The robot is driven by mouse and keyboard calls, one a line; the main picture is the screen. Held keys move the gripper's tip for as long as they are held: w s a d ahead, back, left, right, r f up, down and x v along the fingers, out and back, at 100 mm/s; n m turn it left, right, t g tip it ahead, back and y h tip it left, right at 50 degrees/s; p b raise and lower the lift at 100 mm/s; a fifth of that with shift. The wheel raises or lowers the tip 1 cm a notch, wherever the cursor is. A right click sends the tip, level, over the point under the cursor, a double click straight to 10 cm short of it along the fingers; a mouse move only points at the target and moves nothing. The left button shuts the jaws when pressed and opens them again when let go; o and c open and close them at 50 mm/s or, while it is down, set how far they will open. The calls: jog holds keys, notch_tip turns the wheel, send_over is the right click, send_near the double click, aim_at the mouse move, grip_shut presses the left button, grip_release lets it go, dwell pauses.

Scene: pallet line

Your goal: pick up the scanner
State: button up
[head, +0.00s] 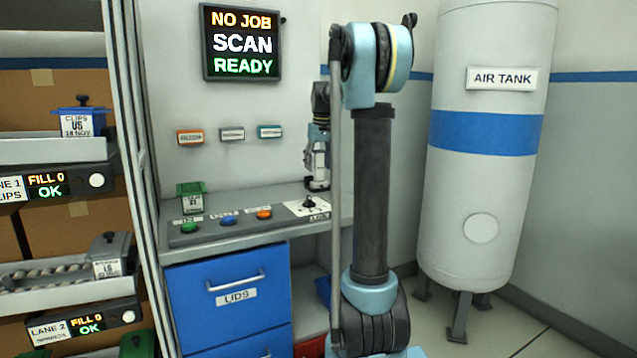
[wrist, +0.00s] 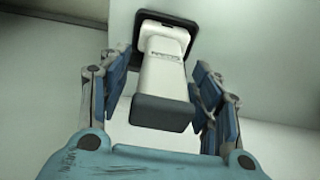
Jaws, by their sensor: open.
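The scanner (wrist: 162,72) shows in the wrist view as a white body with a small label and a dark block at its near end. Its far end is at a dark square-edged piece. My gripper (wrist: 163,80) is open, with blue-padded fingers on the left and right of the scanner. Gaps show on both sides, so I see no firm hold. In the head view my gripper (head: 317,176) is small, at the far end of my arm above the grey counter. I cannot make out the scanner clearly there.
The counter (head: 325,233) holds a button panel (head: 225,224) and a small green-topped box (head: 192,197). A screen (head: 241,43) on the wall reads NO JOB, SCAN, READY. A shelf rack (head: 133,120) stands left. A white air tank (head: 487,185) stands right.

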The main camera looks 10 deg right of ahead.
grip_shut()
dwell(0.3)
